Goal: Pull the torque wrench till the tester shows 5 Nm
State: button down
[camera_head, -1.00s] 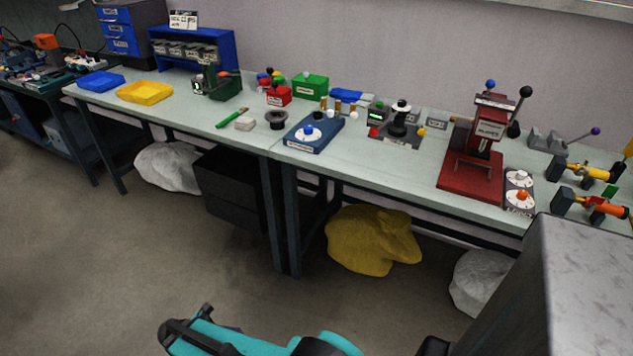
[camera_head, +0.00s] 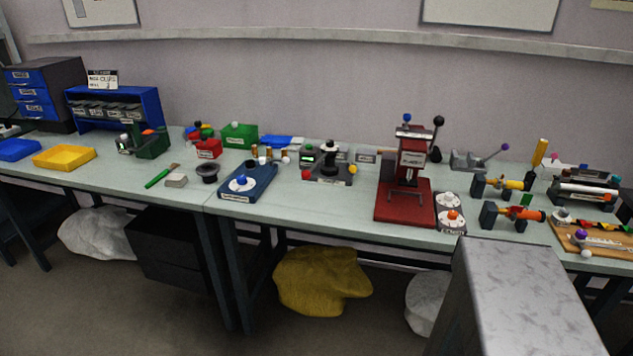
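I cannot clearly make out which item is the torque wrench. A slim silver tool (camera_head: 606,243) that could be a wrench lies on a wooden board (camera_head: 575,249) at the bench's right end, beside a purple knob. I cannot tell for sure which device is the tester. A small box with a green display (camera_head: 308,153) stands mid-bench beside a dark base with a black post (camera_head: 329,160); its reading is too small to make out. My gripper is not in view, so its state is hidden.
A red press (camera_head: 405,190) stands right of the bench's middle. Orange and yellow cylinders on dark mounts (camera_head: 513,216) stand between it and the board. A grey block (camera_head: 520,290) rises in front of the bench at lower right. A yellow sack (camera_head: 322,281) lies underneath.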

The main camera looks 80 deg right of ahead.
aim_at(306, 174)
jog(key=z, duration=0.8)
jog(key=k, duration=0.3)
jog(key=u, duration=0.15)
